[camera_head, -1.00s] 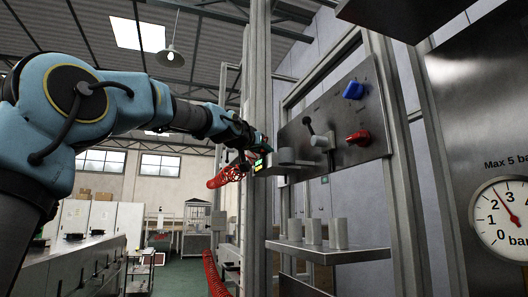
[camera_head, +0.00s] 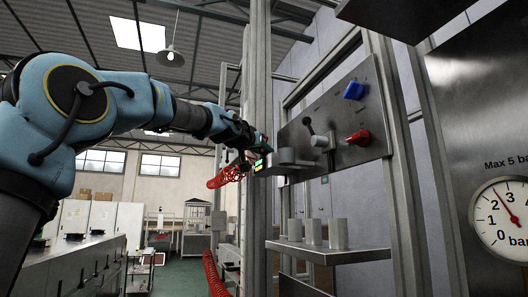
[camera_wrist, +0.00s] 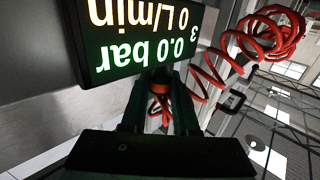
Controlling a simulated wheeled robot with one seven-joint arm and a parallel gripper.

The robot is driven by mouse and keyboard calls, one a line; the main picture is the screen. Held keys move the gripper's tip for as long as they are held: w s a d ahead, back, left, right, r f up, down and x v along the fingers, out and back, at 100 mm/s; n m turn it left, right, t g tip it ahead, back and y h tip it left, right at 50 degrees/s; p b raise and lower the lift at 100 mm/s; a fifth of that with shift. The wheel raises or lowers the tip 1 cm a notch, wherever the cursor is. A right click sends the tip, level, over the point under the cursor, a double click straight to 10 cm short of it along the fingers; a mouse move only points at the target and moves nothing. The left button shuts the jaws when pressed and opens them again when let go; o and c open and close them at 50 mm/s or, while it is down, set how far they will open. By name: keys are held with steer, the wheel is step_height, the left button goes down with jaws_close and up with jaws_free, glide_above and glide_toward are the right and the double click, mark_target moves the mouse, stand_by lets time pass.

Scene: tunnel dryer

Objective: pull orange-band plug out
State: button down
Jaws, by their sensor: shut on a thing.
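My gripper (camera_wrist: 158,88) is shut on the orange-band plug (camera_wrist: 159,90), which shows as a small dark piece with an orange-red ring between the two dark fingers. The fingers and the lit display partly hide it, so I cannot tell whether it is still seated in its socket. In the head view my gripper (camera_head: 259,150) is at the left end of the steel panel, and the plug is hidden there. A red coiled hose (camera_wrist: 215,70) runs beside the fingers, and it also shows below my wrist in the head view (camera_head: 228,174).
A lit display (camera_wrist: 140,35) reading 0.0 bar is close above the fingers. The steel panel (camera_head: 345,95) carries a blue knob (camera_head: 354,90), a red knob (camera_head: 358,138) and a black lever (camera_head: 308,124). Below is a shelf (camera_head: 330,255) with grey cylinders. A pressure gauge (camera_head: 503,219) is at right.

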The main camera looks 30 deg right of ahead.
steer(key=shift+r+p, duration=0.45)
steer(key=shift+r, duration=0.3)
stand_by(0.7)
steer(key=shift+r+p, duration=0.65)
steer(key=shift+r, duration=0.2)
steer(key=shift+r, duration=2.15)
